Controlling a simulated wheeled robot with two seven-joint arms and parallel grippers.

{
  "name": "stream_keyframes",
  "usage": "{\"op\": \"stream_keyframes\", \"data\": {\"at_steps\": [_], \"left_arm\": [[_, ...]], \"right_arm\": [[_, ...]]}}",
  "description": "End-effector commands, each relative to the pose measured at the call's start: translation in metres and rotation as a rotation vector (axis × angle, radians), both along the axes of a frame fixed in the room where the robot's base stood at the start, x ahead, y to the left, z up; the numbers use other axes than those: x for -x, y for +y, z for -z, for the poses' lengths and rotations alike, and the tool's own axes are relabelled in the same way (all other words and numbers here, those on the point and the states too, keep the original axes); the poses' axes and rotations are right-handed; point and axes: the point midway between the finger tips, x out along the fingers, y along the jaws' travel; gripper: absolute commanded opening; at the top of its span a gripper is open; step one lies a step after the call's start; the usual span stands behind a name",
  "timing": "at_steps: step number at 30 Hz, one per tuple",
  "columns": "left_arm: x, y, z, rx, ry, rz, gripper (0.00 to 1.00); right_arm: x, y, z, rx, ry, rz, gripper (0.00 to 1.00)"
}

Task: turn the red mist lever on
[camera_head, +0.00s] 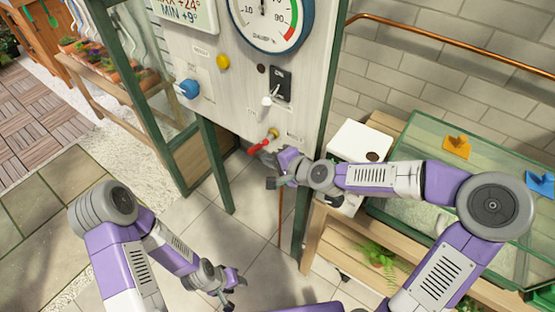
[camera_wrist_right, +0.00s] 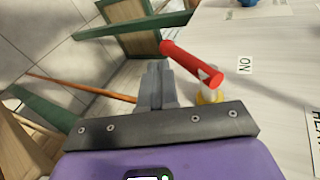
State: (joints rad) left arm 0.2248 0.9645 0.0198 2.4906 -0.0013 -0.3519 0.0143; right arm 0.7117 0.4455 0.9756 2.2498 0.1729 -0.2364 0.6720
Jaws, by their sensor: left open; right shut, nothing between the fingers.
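The red mist lever (camera_head: 258,148) sticks out from its brass fitting (camera_head: 273,133) low on the pale panel. In the head view it points down and to the left. The red lever (camera_wrist_right: 190,62) also shows in the right wrist view, with an ON label (camera_wrist_right: 245,65) on the panel beside it. My right gripper (camera_head: 262,157) is shut and empty, close beside the lever; the fingertips (camera_wrist_right: 158,72) appear just left of it, and contact is unclear. My left gripper (camera_head: 236,288) is open and empty, low over the floor, far from the panel.
The panel also carries a dial gauge (camera_head: 266,18), a blue knob (camera_head: 188,89), a yellow button (camera_head: 222,62) and a black switch plate (camera_head: 281,83). A green-framed glass case (camera_head: 480,150) stands on a wooden bench at right. Tiled floor is clear below the panel.

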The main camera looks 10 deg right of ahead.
Motion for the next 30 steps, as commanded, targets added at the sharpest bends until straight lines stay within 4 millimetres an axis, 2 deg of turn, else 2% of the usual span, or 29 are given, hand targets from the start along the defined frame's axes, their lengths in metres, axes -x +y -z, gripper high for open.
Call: {"op": "stream_keyframes", "data": {"at_steps": [6,12,26,30], "left_arm": [[0.000,0.000,-0.013,0.000,0.000,0.000,0.43],[0.000,0.000,-0.019,0.000,0.000,0.000,0.43],[0.000,0.000,-0.019,0.000,0.000,0.000,0.43],[0.000,0.000,-0.019,0.000,0.000,0.000,0.43]], "right_arm": [[0.017,-0.015,-0.013,0.001,0.002,0.002,0.00],[0.027,-0.021,-0.018,0.001,0.001,0.000,0.00],[0.030,-0.022,-0.019,0.001,0.000,-0.001,0.00],[0.031,-0.022,-0.010,0.009,0.010,-0.011,0.00]]}}
